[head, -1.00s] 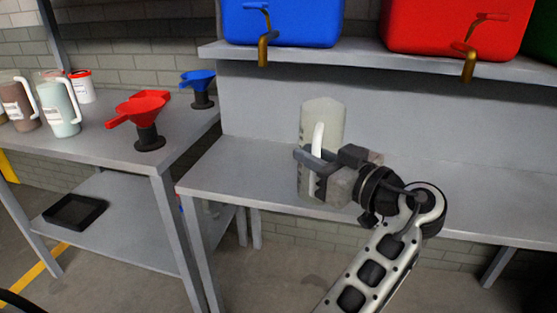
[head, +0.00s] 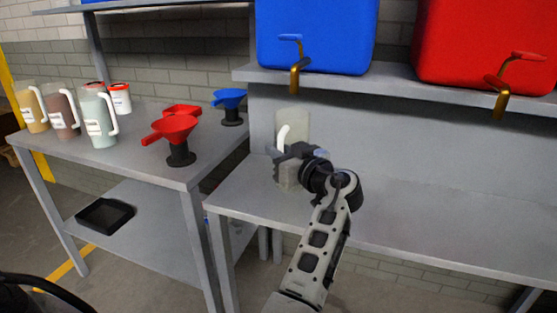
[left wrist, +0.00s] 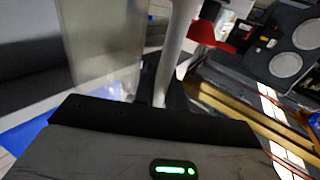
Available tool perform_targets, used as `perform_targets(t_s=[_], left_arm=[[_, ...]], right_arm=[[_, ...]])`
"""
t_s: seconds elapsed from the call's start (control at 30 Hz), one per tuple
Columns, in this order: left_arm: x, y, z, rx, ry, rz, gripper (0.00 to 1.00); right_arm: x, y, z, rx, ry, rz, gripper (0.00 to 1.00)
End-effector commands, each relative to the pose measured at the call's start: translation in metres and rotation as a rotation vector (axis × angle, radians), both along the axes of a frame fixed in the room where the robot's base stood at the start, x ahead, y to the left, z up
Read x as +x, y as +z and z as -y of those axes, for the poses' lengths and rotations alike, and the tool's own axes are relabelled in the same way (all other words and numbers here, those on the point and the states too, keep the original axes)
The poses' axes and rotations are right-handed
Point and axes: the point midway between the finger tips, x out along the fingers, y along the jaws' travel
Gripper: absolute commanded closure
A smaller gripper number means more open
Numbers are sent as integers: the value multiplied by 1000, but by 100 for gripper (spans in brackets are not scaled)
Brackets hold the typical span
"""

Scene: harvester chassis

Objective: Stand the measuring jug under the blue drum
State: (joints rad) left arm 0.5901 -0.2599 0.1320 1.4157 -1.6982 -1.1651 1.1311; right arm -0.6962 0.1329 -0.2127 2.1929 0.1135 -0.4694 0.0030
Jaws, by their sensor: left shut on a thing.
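The measuring jug (head: 295,125), pale and see-through with a white handle, is upright at the lower bench in the head view. It shows below the brass tap (head: 295,78) of the blue drum (head: 315,35). I cannot tell whether its base touches the bench top or is just above it. My left gripper (head: 284,160) is shut on the jug at its handle side, hiding part of its lower body. In the left wrist view the jug's body (left wrist: 100,40) and handle (left wrist: 176,45) rise past the jaws. My right gripper is not in view.
A red drum (head: 480,40) stands beside the blue one on the shelf (head: 395,82). The bench (head: 420,215) is clear to the right. The left table (head: 130,150) holds a red funnel (head: 172,130), a blue funnel (head: 230,98) and several filled jugs (head: 100,120).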

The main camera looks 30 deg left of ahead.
Motion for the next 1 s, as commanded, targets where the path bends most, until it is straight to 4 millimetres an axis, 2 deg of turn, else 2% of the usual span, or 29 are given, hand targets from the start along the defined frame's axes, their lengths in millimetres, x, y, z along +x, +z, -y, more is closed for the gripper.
perform_targets(t_s=[0.1,0.2,0.53,0.57,0.63,1.0], left_arm=[[0,-18,0,1,-1,-6,100],[0,-27,0,1,-1,-4,100],[0,-32,0,1,0,-1,100],[-1,-32,0,1,0,-2,85],[-1,-31,0,0,0,-2,66],[-1,-27,1,0,0,-2,66]], right_arm=[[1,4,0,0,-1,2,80],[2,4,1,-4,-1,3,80],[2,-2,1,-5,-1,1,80],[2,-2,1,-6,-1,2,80],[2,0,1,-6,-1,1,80],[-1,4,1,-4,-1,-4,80]])
